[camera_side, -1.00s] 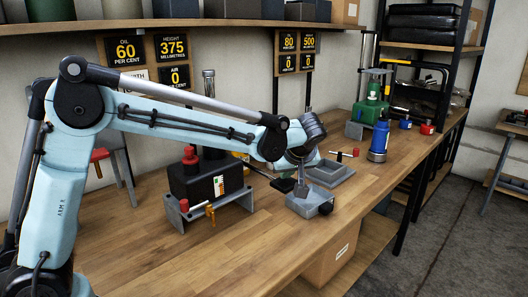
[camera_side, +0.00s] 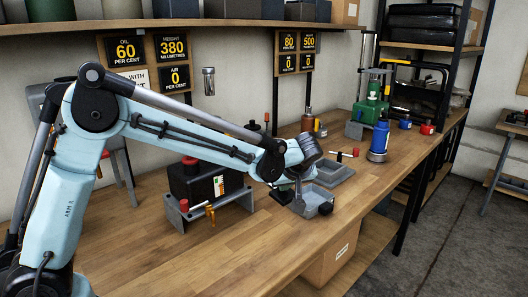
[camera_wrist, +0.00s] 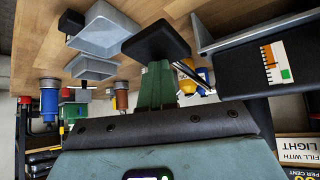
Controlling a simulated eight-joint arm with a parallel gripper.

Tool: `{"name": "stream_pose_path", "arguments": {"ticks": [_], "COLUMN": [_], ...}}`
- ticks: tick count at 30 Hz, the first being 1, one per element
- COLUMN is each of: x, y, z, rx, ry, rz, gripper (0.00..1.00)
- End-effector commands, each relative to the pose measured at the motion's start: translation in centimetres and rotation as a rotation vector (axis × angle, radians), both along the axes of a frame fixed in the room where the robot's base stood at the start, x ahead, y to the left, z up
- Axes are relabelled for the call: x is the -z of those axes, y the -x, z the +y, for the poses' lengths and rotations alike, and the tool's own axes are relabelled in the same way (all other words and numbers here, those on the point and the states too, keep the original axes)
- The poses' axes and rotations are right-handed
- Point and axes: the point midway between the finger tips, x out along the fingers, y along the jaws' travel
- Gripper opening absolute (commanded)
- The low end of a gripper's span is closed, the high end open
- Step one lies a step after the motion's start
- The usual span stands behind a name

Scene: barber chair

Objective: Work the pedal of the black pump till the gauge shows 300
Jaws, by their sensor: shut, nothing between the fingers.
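The black pump (camera_side: 192,183) is a black box with a striped label, on a grey stand left of my arm's end. It also shows at the right of the wrist view (camera_wrist: 265,68). Its black pedal pad (camera_side: 282,196) sticks out to the right; the wrist view shows the pad (camera_wrist: 156,42) close beyond my fingers. My gripper (camera_wrist: 158,70) is shut and empty, its tips at or very near the pad; contact cannot be told. The upper left wall panel's height gauge (camera_side: 172,47) reads 380 millimetres, with oil (camera_side: 126,51) at 60 and air (camera_side: 175,77) at 0.
Grey trays (camera_side: 331,174) lie just right of the pedal. A second display panel (camera_side: 297,52) reads 80, 500, 0 and 0. The front of the bench is clear.

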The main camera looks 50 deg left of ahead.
Motion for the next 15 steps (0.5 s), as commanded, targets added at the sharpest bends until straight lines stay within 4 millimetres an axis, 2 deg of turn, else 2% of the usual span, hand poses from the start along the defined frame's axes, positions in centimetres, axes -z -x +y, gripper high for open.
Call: {"name": "stream_pose_path", "arguments": {"ticks": [15], "x": [3.7], "y": [0.0], "z": [0.8], "rx": [-0.003], "ry": [-0.001], "rz": [0.0], "gripper": [0.0]}}
